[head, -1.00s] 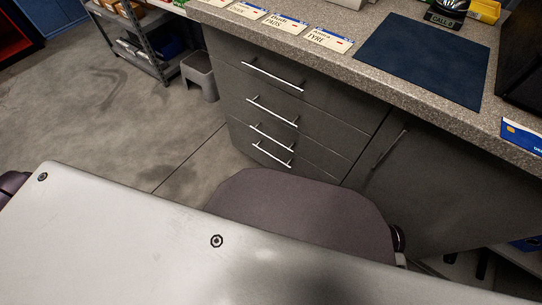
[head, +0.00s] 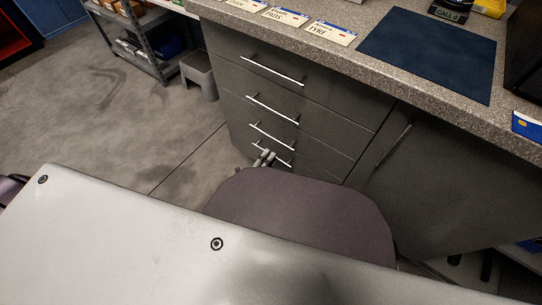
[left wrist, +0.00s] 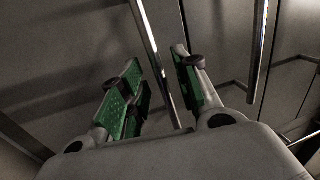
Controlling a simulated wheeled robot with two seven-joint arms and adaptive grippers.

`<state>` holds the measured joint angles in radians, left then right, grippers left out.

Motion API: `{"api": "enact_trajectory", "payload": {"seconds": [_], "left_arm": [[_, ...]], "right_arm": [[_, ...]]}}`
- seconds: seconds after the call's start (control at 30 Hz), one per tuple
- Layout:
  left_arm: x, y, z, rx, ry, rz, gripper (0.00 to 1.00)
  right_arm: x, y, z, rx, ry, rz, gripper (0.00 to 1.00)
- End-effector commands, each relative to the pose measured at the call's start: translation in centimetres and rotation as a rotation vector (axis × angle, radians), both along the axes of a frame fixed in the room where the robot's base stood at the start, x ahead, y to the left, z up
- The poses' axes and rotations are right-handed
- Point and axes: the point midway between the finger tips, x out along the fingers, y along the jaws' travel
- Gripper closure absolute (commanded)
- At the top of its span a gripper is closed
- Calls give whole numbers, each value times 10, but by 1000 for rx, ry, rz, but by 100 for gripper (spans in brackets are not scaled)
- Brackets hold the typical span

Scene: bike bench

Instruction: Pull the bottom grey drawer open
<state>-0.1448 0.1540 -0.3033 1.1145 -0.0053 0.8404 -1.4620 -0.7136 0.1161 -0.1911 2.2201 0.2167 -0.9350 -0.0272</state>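The bottom grey drawer (head: 302,172) is the lowest in the stack under the counter and looks shut. My right gripper is not in view.
Three more drawer handles lie above, the closest being the third one (head: 271,135). A cupboard door (head: 440,180) is to the right. The speckled counter (head: 390,77) overhangs the drawers.

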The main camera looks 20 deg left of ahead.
Motion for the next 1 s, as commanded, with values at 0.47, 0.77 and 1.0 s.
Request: {"api": "enact_trajectory", "payload": {"seconds": [0.47,0.77,1.0], "left_arm": [[18,-6,4,0,0,0,68],[18,-6,4,0,0,0,91],[18,-6,4,0,0,0,100]], "right_arm": [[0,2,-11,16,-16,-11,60],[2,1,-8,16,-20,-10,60],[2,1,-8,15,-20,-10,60]]}}
